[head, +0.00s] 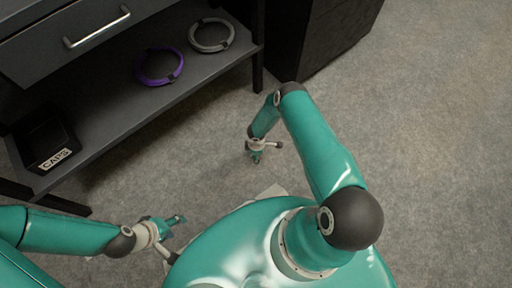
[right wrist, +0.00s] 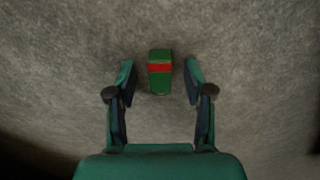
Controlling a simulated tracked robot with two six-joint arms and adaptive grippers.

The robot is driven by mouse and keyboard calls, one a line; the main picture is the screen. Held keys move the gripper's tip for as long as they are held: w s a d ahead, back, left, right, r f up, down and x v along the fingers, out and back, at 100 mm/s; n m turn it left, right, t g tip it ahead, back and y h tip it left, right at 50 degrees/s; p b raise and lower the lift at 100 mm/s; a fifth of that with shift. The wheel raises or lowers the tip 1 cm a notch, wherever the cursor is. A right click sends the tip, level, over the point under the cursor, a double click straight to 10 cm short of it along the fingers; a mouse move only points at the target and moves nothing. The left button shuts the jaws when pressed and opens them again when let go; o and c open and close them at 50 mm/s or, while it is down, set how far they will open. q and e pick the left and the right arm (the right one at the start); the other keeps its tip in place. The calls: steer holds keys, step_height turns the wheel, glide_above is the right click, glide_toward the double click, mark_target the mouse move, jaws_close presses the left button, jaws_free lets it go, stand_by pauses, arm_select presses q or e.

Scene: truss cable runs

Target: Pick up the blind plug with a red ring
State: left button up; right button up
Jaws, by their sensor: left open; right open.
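The blind plug (right wrist: 160,72) is a small green block with a red band around it, lying on the grey carpet in the right wrist view. My right gripper (right wrist: 161,76) is open, its two fingers on either side of the plug with a gap on each side. In the head view my right gripper (head: 256,156) is low over the floor right of the shelf, and I cannot make out the plug there. My left gripper (head: 176,237) is open and empty at the lower left, away from the plug.
A dark shelf unit (head: 113,112) stands at the left with a purple cable coil (head: 160,82), a grey coil (head: 230,39) and a black bin labelled CAPS (head: 45,135). A dark cabinet (head: 335,30) stands at the back. The carpet (head: 440,130) at the right is clear.

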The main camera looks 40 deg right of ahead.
steer(key=shift+c, duration=0.3)
jaws_close()
steer(key=shift+r, duration=0.1)
steer(key=shift+r+p, duration=0.55)
steer(key=shift+r, duration=0.25)
step_height(320, 180, up, 18)
steer(key=p, duration=0.7)
steer(key=shift+r+p, duration=0.15)
steer(key=shift+p, duration=0.15)
